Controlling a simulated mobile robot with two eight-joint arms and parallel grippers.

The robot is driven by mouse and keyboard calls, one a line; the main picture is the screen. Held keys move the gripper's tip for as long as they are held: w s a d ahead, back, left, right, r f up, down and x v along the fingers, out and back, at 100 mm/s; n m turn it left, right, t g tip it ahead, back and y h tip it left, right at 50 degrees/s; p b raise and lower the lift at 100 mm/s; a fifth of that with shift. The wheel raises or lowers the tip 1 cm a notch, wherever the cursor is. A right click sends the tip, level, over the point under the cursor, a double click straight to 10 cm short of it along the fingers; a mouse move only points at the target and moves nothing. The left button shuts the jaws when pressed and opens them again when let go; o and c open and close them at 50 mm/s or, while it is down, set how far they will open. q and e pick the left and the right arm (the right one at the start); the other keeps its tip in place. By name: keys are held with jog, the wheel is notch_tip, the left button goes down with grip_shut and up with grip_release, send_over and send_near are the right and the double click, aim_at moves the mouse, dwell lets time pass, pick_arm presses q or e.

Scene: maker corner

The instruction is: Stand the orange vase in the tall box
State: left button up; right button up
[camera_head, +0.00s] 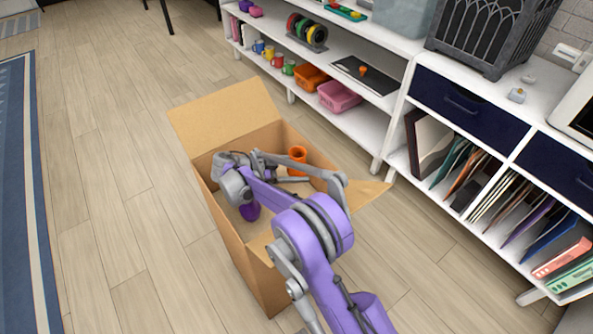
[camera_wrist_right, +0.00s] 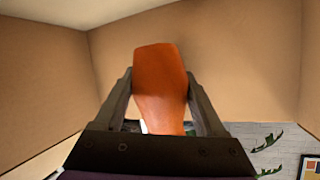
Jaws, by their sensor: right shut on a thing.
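The orange vase (camera_head: 297,155) is inside the tall box (camera_head: 257,258), near its far right side in the head view. The box is an open cardboard carton with its flaps folded outward. In the right wrist view the vase (camera_wrist_right: 160,85) sits between the two fingers of my right gripper (camera_wrist_right: 160,80), which is shut on it. Cardboard walls (camera_wrist_right: 220,50) surround the vase in that view. My right arm reaches over the box rim and hides part of the interior. Whether the vase touches the box floor cannot be told. My left gripper is not in view.
A white shelf unit (camera_head: 395,135) stands to the right of the box, with mugs, a pink basket (camera_head: 339,96), an orange basket (camera_head: 310,77) and folders. A box flap (camera_head: 358,192) sticks out towards it. The wooden floor (camera_head: 125,210) left of the box is clear.

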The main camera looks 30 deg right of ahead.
aim_at(289, 169)
jog(key=shift+f+b, duration=0.3)
jog(key=shift+f, duration=0.3)
jog(key=o, duration=1.3)
jog(key=shift+r, duration=0.2)
jog(key=shift+r+p, duration=0.4)
jog(key=shift+r, duration=0.1)
jog(key=p+v, duration=0.1)
jog(key=v, duration=0.6)
jog(key=shift+a, duration=0.25)
